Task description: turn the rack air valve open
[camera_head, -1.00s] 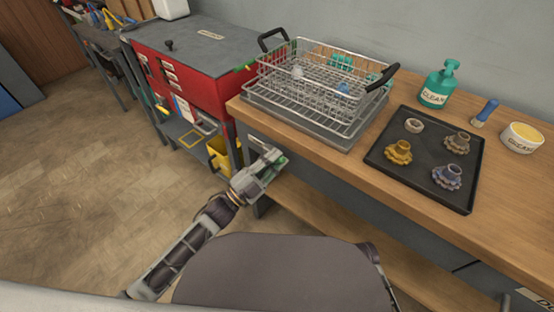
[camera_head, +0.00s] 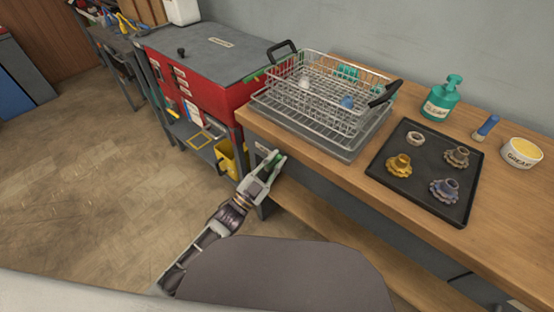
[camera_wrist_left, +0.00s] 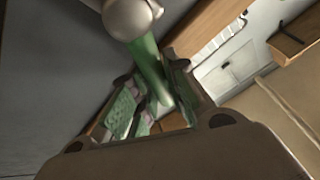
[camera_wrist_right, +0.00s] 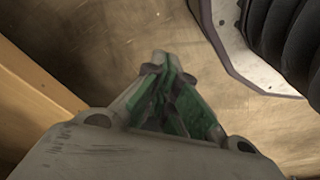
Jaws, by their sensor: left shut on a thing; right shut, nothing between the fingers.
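The air valve shows in the left wrist view as a pale round body (camera_wrist_left: 130,14) with a green lever (camera_wrist_left: 150,65) running down from it. My left gripper (camera_wrist_left: 152,105) is shut on this lever, which passes between its green-padded fingers. In the head view, my left gripper (camera_head: 267,167) is at the bench's front face, below the dish rack's left end. The valve is mostly hidden there behind the gripper. My right gripper (camera_wrist_right: 163,65) is shut and empty over the floor in the right wrist view. It is outside the head view.
The wire rack (camera_head: 330,95) stands on the wooden bench (camera_head: 395,190). A black tray (camera_head: 432,198) with gears and a ring lies to its right. A green bottle (camera_head: 441,98), a brush (camera_head: 485,127) and a tub (camera_head: 521,153) are behind. A red cabinet (camera_head: 212,90) stands left.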

